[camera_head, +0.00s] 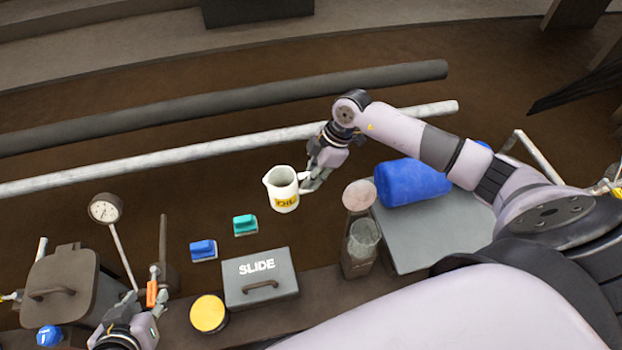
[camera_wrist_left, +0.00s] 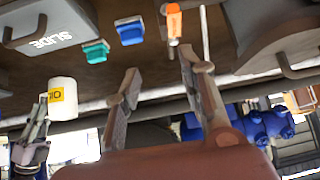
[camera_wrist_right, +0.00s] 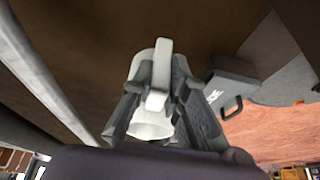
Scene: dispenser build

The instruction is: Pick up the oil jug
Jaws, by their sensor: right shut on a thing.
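The oil jug (camera_head: 281,190) is a white pitcher with a yellow OIL label. My right gripper (camera_head: 308,181) is shut on its handle side, and the jug looks upright and raised above the surface. In the right wrist view the jug (camera_wrist_right: 150,128) sits between the fingers of the gripper (camera_wrist_right: 158,95), with the handle between them. The left wrist view shows the jug (camera_wrist_left: 63,98) at the left. My left gripper (camera_head: 148,312) is low at the left, near an orange-handled lever. In the left wrist view its fingers (camera_wrist_left: 160,85) are spread apart with nothing between them.
A grey SLIDE box (camera_head: 261,292), a yellow-lidded round container (camera_head: 208,314), blue (camera_head: 203,250) and green (camera_head: 245,225) blocks, a gauge (camera_head: 104,209) and a lidded bin (camera_head: 70,288) stand nearby. A blue roll (camera_head: 412,183) lies at right. A long pale pipe (camera_head: 220,146) runs behind.

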